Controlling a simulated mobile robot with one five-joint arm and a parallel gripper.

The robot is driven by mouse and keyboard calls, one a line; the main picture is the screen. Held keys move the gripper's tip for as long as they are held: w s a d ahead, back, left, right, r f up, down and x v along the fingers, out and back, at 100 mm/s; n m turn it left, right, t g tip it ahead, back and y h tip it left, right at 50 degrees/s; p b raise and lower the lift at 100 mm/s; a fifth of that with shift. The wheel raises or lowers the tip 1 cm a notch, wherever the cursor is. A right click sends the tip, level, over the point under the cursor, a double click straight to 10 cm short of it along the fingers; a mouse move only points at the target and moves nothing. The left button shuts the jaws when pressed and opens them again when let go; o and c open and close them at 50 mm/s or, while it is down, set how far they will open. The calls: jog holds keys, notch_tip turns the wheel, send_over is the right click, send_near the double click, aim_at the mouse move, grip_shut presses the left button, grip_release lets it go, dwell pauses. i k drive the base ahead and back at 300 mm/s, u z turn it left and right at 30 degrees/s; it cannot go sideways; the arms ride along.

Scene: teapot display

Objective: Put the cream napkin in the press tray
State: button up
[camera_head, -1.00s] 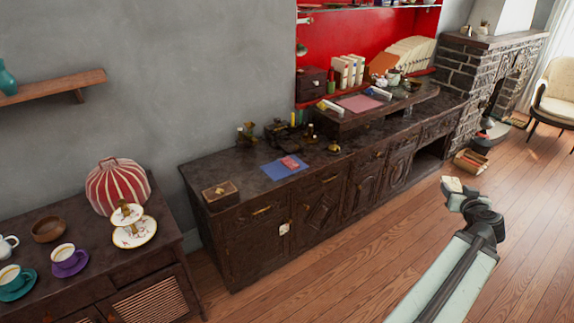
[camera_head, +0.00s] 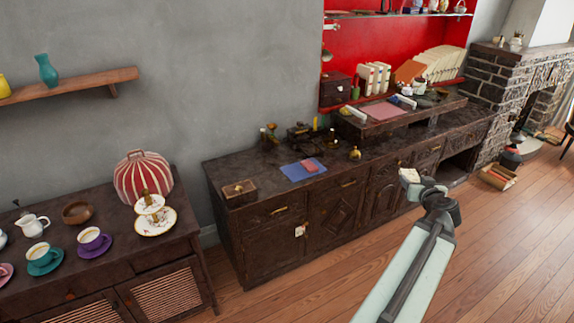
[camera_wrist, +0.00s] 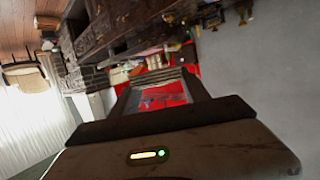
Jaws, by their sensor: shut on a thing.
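My gripper (camera_head: 416,183) is shut on the cream napkin (camera_head: 409,175), a small pale piece at its tip. It is held in the air in front of the long dark sideboard (camera_head: 262,240), right of centre in the head view. In the wrist view my gripper (camera_wrist: 160,88) fills the lower middle; I cannot make out the napkin there. I cannot tell for sure which thing is the press tray. A blue sheet with a small red piece (camera_head: 303,170) and a raised dark stand with a pink sheet (camera_head: 383,111) lie on the sideboard.
A wooden box (camera_head: 239,192) and small brass items stand on the sideboard. A lower cabinet at left holds cups, a striped cover (camera_head: 143,177) and a tiered plate (camera_head: 155,221). An open box (camera_head: 497,177) sits on the floor at right. The floor before the sideboard is clear.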

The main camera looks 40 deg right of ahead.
aim_at(310, 148)
jog(key=i, duration=0.95)
